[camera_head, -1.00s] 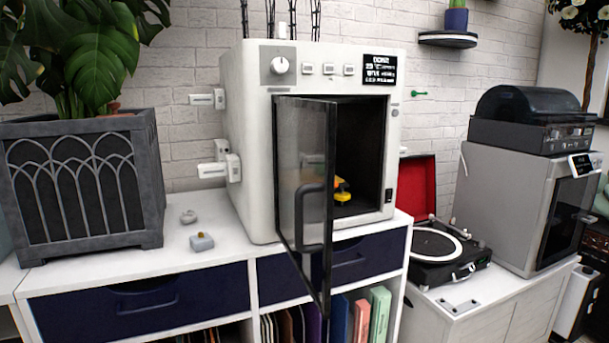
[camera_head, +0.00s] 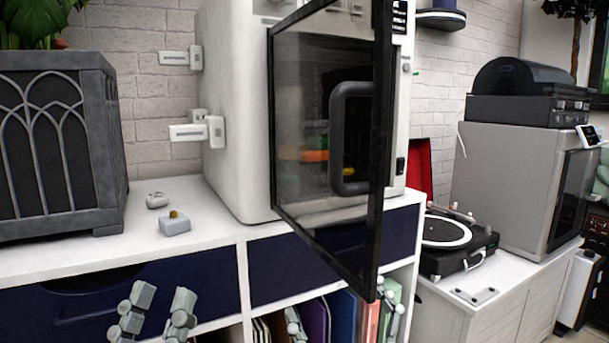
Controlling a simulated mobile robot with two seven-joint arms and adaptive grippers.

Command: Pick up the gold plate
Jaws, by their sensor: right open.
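No gold plate can be clearly made out. A small gold-coloured piece (camera_head: 174,214) sits on a light grey block (camera_head: 175,226) on the white cabinet top; I cannot tell whether it is a plate. Orange (camera_head: 315,156) and yellow (camera_head: 348,171) shapes show through the glass door (camera_head: 305,110) of the white boxy machine (camera_head: 235,110); their form is unclear. My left gripper (camera_head: 162,297) is at the lower edge, fingers apart and empty, in front of the drawers and below the block. My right gripper (camera_head: 343,315) is open and empty below the door, its fingers wide apart.
The machine's door stands open towards me, with its dark handle (camera_head: 338,140) in front of the chamber. A planter (camera_head: 60,150) stands left, and a small grey ring-like piece (camera_head: 157,200) lies behind the block. A record player (camera_head: 455,240) is to the right.

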